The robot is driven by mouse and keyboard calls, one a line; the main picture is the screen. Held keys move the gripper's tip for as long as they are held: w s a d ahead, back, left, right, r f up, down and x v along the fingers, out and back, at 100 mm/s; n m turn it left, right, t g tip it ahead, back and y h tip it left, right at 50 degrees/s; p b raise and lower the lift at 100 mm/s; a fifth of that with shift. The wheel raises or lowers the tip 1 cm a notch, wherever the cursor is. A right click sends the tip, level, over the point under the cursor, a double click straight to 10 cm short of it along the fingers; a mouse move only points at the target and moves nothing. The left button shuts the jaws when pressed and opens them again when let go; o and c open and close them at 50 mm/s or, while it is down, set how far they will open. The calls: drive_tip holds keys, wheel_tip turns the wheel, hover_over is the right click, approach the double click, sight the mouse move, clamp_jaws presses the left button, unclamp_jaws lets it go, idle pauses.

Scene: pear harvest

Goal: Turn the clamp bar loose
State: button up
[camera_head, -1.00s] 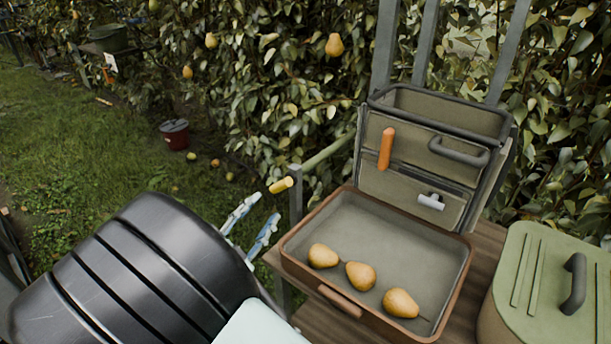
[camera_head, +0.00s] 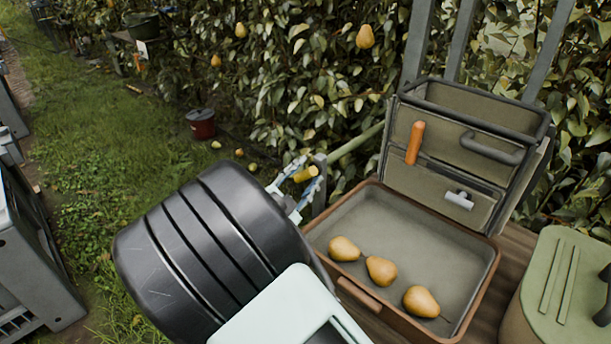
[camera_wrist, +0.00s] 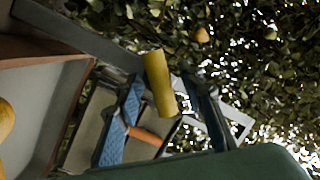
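A short yellow bar (camera_head: 305,174), seemingly the clamp bar, shows by the grey post left of the open case. In the wrist view the yellow bar (camera_wrist: 160,83) stands slightly tilted between my two blue-padded fingers. My gripper (camera_head: 297,184) reaches it from the lower left, a finger on either side. In the wrist view my gripper (camera_wrist: 165,103) is open, with gaps visible beside the bar. I cannot tell whether either finger touches it. How the bar joins the post is hidden.
An open case (camera_head: 487,290) with three pears stands on a wooden bench, right of my gripper. A green lidded box (camera_head: 563,262) is at the far right. A greenish pole (camera_head: 356,141) runs behind the post. A red bucket (camera_head: 201,124) stands on the grass. A grey crate (camera_head: 40,262) is at left.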

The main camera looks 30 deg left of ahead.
drive_tip(key=shift+c, duration=0.6)
clamp_jaws()
drive_tip(key=shift+b, duration=0.3)
drive_tip(key=m+b, duration=0.1)
drive_tip(key=b, duration=0.1)
drive_tip(key=m+b, duration=0.1)
drive_tip(key=b, duration=0.1)
drive_tip(key=shift+f+t+b, duration=0.3)
drive_tip(key=shift+f, duration=0.05)
drive_tip(key=m+b, duration=0.2)
drive_tip(key=shift+t+b, duration=0.3)
drive_tip(key=m+b, duration=0.1)
drive_tip(key=m, duration=0.1)
drive_tip(key=shift+r+m+h+b, duration=0.25)
drive_tip(key=shift+m+h+b, duration=0.05)
drive_tip(key=shift+b, duration=0.05)
drive_tip(key=shift+r+m+t+h, duration=0.1)
drive_tip(key=shift+m+t+h, duration=0.35)
drive_tip(key=shift+m, duration=0.85)
